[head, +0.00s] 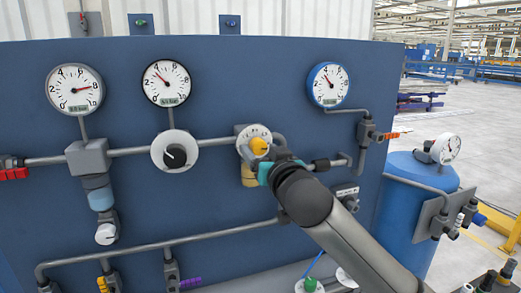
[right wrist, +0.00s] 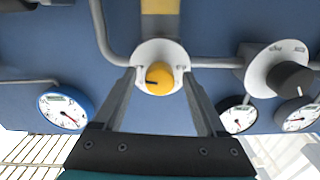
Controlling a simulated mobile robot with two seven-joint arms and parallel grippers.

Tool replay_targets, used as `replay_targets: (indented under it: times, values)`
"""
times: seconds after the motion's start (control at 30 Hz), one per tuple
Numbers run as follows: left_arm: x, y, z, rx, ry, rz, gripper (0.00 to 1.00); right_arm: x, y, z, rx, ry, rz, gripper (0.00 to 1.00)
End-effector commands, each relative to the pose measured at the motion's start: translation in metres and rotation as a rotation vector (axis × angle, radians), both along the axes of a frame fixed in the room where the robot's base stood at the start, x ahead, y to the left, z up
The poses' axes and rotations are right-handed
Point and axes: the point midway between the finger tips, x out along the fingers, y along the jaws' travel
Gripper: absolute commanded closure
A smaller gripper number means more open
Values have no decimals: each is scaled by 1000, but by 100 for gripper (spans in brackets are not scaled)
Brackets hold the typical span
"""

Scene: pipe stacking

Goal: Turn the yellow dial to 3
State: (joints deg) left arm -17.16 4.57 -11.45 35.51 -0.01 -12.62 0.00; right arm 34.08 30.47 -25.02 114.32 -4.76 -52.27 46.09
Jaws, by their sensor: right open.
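The yellow dial (head: 260,147) is a round knob on a pale scale plate (head: 244,136) on the blue panel. In the head view my right gripper (head: 264,160) is right at it and hides its lower right side. In the right wrist view the yellow dial (right wrist: 162,79) lies centred between the two fingers of my right gripper (right wrist: 159,76). The fingers are open, with a gap on each side of the knob. A dark mark on the knob points to the left in that view. The scale numbers are too small to read. My left gripper is not in view.
A black knob on a white plate (head: 168,158) sits left of the yellow dial. Gauges (head: 327,86) are mounted above, and grey pipes (head: 209,145) run across the panel. A blue tank (head: 409,209) stands at the right. The space in front of the panel's left part looks clear.

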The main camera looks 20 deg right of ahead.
Motion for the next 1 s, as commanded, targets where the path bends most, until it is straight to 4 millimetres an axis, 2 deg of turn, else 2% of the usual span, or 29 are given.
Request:
replay_targets:
  times: [0.4,1.0]
  values:
    - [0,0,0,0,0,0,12,5,0,0,1,-1,1,28]
    - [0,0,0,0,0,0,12,5,0,0,1,0,0,95]
